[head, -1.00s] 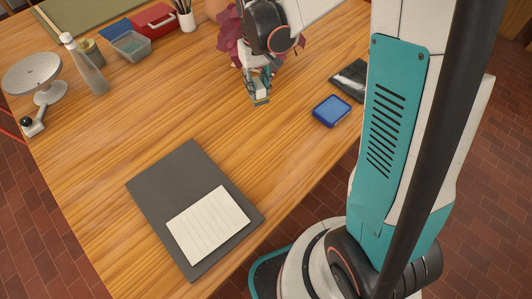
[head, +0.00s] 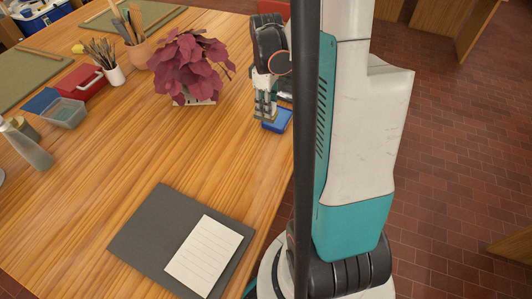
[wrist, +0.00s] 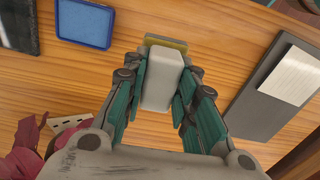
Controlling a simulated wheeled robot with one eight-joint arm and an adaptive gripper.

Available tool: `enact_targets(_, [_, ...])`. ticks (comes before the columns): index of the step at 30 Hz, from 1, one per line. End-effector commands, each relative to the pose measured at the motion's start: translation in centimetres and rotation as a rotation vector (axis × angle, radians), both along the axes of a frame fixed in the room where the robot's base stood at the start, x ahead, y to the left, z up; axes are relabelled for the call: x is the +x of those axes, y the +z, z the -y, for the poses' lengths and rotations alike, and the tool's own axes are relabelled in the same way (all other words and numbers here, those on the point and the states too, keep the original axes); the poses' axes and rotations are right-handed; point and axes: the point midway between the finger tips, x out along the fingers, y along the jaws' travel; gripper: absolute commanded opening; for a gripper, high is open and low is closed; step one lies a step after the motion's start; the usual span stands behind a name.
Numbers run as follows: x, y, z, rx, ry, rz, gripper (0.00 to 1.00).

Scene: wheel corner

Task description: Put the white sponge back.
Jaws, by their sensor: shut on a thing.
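The white sponge (wrist: 162,78) is a pale block with a yellowish strip at its far end. It sits between the two fingers of my gripper (wrist: 161,85) in the wrist view, and the fingers are shut on it. The tray also shows at upper left in the wrist view (wrist: 85,22), apart from the sponge. It looks empty there. The sponge is mostly hidden by the fingers in the head view.
A purple-leaved plant (head: 188,65) stands left of my gripper. A dark slab (wrist: 18,28) lies beside the tray. A grey board (head: 150,230) with lined paper (head: 204,257) lies at the front. Bare wood lies between board and plant.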

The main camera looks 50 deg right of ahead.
Motion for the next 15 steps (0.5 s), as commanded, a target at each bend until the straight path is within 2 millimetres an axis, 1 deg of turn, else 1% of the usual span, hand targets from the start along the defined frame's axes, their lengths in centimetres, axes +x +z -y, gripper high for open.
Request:
enact_targets(5, [0.0,0.0,0.0,0.0,0.0,0.0,0.07])
enact_targets(8, [0.0,-0.5,0.0,0.0,-0.001,0.0,0.07])
enact_targets(11, [0.1,-2.2,0.0,0.0,-0.001,0.0,0.07])
enact_targets(15, [0.1,-5.7,0.0,0.0,-0.001,0.0,0.07])
